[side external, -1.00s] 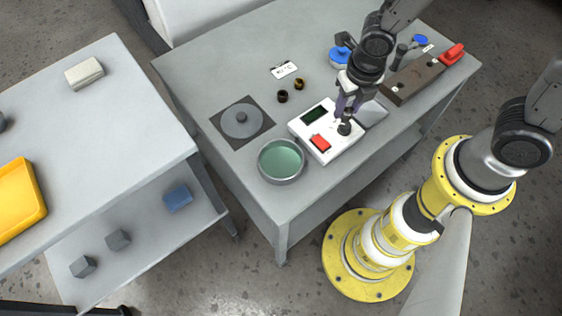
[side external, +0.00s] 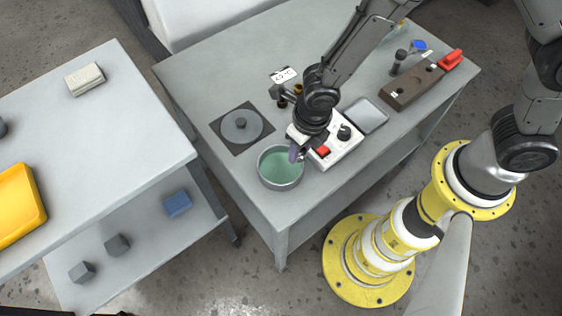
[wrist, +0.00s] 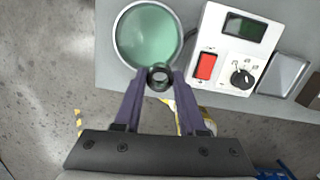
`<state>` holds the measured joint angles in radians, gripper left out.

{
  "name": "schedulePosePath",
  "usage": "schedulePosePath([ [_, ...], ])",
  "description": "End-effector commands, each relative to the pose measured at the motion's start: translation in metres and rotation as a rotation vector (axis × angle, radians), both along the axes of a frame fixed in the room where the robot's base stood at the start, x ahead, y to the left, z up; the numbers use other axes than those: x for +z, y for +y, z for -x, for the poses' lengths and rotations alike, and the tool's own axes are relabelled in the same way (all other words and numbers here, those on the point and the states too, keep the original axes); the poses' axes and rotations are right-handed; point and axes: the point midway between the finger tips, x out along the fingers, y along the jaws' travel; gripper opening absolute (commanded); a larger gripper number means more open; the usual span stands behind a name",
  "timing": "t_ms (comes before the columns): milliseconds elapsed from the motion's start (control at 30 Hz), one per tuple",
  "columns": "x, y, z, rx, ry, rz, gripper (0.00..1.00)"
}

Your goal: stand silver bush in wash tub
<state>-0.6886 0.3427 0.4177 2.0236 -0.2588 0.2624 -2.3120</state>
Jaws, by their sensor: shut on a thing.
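The wash tub is a round metal bowl with green liquid (side external: 281,168), near the table's front left corner; it also shows at the top of the wrist view (wrist: 147,35). My gripper (side external: 297,154) is over the tub's right rim in the side view. In the wrist view its purple fingers (wrist: 157,88) are shut on a small grey ring, the silver bush (wrist: 159,77), whose round opening faces the camera. The bush is by the tub's near rim in that view, and its height above it is unclear. In the side view the bush is hardly distinguishable.
A white control box (side external: 335,140) with red switch and dial stands right of the tub. A grey square plate with a round disc (side external: 241,124) lies behind left. A shallow metal tray (side external: 367,116) and a brown block (side external: 413,83) are farther right. Two small dark and brass rings (side external: 298,89) lie behind my arm.

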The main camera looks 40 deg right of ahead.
Motion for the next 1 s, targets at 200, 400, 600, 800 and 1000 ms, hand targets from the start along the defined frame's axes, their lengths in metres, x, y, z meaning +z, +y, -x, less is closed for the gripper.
schedulePosePath([
  [200,-0.039,0.017,-0.022,0.000,0.004,0.003,0.00],
  [400,-0.050,0.023,-0.031,0.000,0.002,0.001,0.00],
  [600,-0.069,0.026,-0.035,0.000,0.004,0.003,0.00],
  [800,-0.087,0.026,-0.035,0.000,0.002,0.001,0.00],
  [1000,-0.087,0.026,-0.035,0.000,0.002,0.001,0.00],
])
